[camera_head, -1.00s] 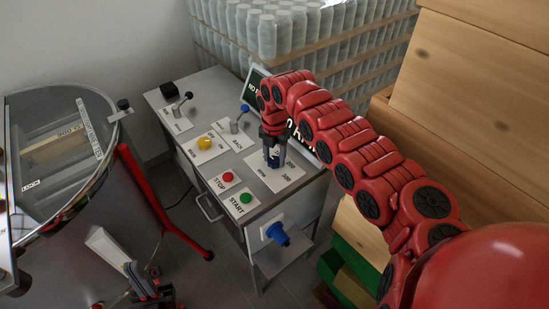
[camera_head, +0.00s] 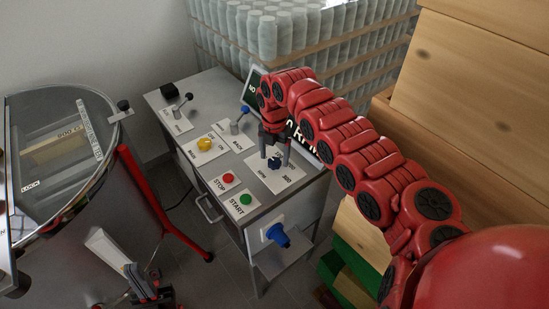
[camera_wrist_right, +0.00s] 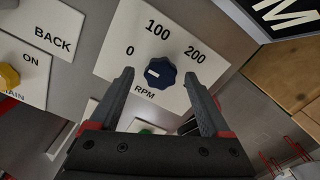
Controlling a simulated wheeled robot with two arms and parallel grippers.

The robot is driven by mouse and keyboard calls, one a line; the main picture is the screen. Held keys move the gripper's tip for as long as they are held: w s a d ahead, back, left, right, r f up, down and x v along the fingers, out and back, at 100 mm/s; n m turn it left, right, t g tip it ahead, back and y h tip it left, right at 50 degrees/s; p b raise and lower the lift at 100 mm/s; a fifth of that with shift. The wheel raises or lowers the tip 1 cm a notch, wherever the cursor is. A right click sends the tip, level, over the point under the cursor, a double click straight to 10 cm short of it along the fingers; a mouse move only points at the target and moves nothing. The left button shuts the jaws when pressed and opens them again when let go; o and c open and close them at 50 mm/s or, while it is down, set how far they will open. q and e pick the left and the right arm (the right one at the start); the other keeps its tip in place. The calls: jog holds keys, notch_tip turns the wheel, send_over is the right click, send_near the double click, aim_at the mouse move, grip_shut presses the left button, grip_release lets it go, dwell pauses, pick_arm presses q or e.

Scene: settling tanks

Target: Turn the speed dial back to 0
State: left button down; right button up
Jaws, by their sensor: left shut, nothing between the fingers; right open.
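The speed dial is a dark blue fluted knob (camera_head: 274,163) on a white plate (camera_head: 260,170) on top of the control cabinet. In the right wrist view, the dial (camera_wrist_right: 162,73) has a white mark on its left side, on the side of the printed 0 (camera_wrist_right: 130,51). My right gripper (camera_head: 276,159) is open above the dial. In its wrist view the fingertips (camera_wrist_right: 159,75) stand on either side of the knob, apart from it. My left gripper (camera_head: 140,280) is low at the left, shut, beside a pale block-like piece; its tips are hard to make out.
The cabinet (camera_head: 240,178) also carries red stop (camera_head: 228,178) and green start (camera_head: 246,199) buttons, a yellow knob (camera_head: 204,144) and levers. A blue plug (camera_head: 277,236) sticks out of its front. A steel drum (camera_head: 70,200) stands left; wooden boxes (camera_head: 485,70) rise at right.

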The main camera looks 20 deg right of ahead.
notch_tip(320, 180, up, 11)
jog(key=b, duration=0.2)
notch_tip(320, 180, up, 5)
send_over(274, 160)
jog(key=shift+s+r, duration=0.1)
jog(key=shift+r, duration=0.05)
jog(key=shift+s, duration=0.1)
